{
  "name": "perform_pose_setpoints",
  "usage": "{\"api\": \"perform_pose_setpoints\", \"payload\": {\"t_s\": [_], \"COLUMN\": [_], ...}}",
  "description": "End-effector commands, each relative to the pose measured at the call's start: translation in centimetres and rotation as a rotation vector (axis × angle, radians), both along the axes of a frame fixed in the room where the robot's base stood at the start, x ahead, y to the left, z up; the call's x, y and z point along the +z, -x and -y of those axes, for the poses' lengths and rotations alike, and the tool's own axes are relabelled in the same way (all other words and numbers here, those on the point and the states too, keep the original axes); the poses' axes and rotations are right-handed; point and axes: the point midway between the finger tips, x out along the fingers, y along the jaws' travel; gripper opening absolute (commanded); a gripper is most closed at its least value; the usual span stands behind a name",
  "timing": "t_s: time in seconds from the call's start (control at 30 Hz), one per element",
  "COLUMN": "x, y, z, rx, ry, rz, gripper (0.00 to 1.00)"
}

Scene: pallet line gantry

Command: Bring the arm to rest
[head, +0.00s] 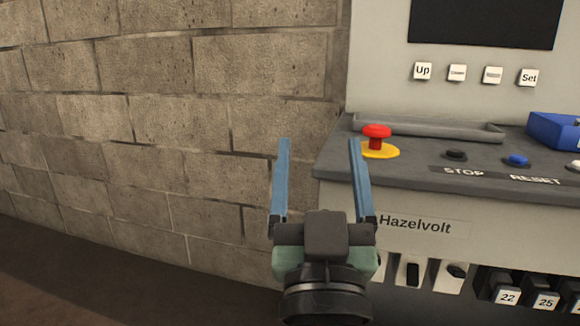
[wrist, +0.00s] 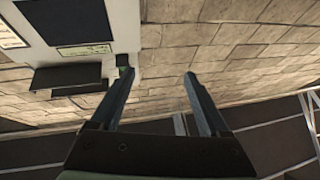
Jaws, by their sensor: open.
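My gripper (head: 320,146) has two long blue fingers that stand well apart with nothing between them. In the head view it points up, in front of the block wall and the left edge of a control console (head: 335,165). I cannot tell how far it is from the console. In the wrist view my gripper (wrist: 160,72) is open and empty, with the block wall behind the gap between its fingers.
The console carries a red mushroom button (head: 376,135) on a yellow base, a black STOP button (head: 455,154), a blue RESET button (head: 516,160) and a blue tray (head: 553,131). A block wall (head: 160,120) stands at left. Dark floor (head: 60,275) lies bare below it.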

Motion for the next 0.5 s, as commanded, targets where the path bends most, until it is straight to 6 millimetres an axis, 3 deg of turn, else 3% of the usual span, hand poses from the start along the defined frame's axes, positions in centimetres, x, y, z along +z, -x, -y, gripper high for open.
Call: {"api": "perform_pose_setpoints", "payload": {"t_s": [0.03, 0.1, 0.27, 0.3, 0.5], "x": [4.2, 8.4, 16.6, 18.4, 24.1], "y": [1.7, 4.0, 10.4, 10.6, 10.1], "z": [-0.9, -1.7, -3.2, -3.2, -3.1], "rx": [0.013, 0.026, 0.053, 0.053, 0.052], "ry": [0.003, 0.003, -0.009, -0.012, -0.010], "rz": [0.069, 0.143, 0.311, 0.314, 0.302], "gripper": [0.79, 0.79, 0.79, 0.79, 0.79]}}
